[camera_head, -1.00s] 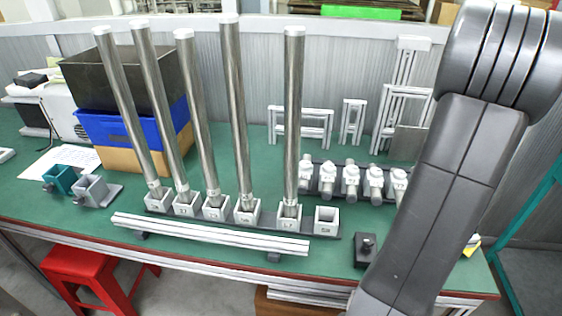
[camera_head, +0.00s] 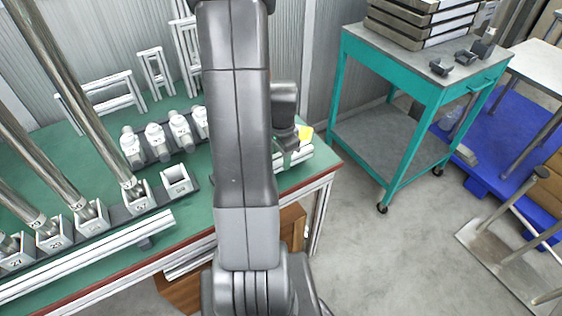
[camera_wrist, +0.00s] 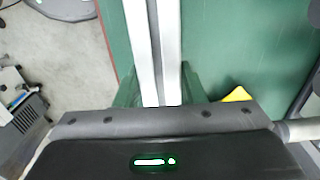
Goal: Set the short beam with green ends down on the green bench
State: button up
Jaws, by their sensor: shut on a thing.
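The green bench (camera_head: 198,210) fills the left of the head view. My gripper (camera_head: 287,142) hangs over its right end, partly hidden behind my arm. A pale, grooved beam (camera_head: 293,159) shows just under it. In the wrist view the same beam (camera_wrist: 155,50) runs away from the jaws, and my gripper (camera_wrist: 160,100) is shut on it. The bench top (camera_wrist: 240,45) lies beneath, with its edge just left of the beam. The green ends are not clearly visible. I cannot tell whether the beam touches the bench.
A yellow piece (camera_head: 305,133) lies beside the gripper. White fittings (camera_head: 156,140) and a socket rack with tall metal tubes (camera_head: 75,105) stand to the left. A long pale beam (camera_head: 90,255) lies along the front. A teal cart (camera_head: 395,130) stands right, across open floor.

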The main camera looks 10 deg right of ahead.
jog(key=shift+f, duration=1.25)
jog(key=shift+f, duration=0.2)
jog(key=o, duration=1.2)
jog(key=shift+r, duration=0.1)
notch_tip(320, 180, up, 12)
jog(key=shift+r+p, duration=0.15)
jog(key=shift+p, duration=0.3)
